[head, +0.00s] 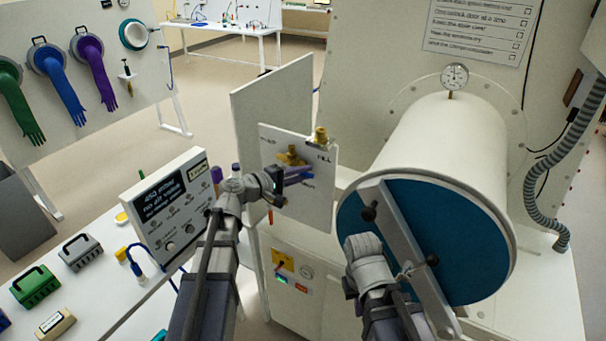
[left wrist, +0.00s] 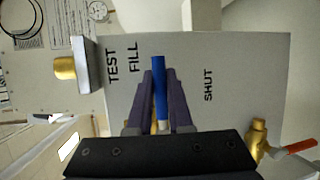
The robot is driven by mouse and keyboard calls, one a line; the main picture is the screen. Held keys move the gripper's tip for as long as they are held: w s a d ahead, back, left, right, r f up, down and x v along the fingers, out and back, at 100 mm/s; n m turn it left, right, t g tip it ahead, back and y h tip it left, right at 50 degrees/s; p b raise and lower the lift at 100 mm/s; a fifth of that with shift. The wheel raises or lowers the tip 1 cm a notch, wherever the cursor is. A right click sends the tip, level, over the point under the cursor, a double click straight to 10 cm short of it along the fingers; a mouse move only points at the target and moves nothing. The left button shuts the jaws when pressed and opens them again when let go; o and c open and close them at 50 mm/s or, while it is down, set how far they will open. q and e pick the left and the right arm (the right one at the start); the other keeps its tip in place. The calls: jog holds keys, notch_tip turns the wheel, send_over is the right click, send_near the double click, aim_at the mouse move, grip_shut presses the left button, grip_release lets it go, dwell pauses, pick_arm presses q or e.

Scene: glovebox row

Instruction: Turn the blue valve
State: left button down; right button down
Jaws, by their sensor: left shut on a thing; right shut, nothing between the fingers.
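The blue valve has a blue lever handle (head: 298,170) on a brass body (head: 290,156), mounted on a pale panel (head: 325,165) marked with FILL. My left gripper (head: 278,180) is at this handle. In the left wrist view the blue handle (left wrist: 158,80) stands between the two dark fingers (left wrist: 160,105), which are shut on it. There the handle lies between the words FILL and SHUT.
The white cylinder (head: 448,150) with its blue door (head: 465,260) and crossbar (head: 405,245) fills the right side. A display box (head: 165,205) stands close left of my left arm. A red-handled valve (left wrist: 290,148) shows in the left wrist view.

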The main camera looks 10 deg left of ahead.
pick_arm(q)
jog(key=c, duration=0.8)
grip_release()
jog(key=shift+c, duration=0.2)
jog(key=p+v, duration=0.1)
jog(key=v, duration=0.6)
jog(key=shift+s+a, duration=0.25)
jog(key=shift+a, duration=0.05)
jog(key=shift+r, duration=0.15)
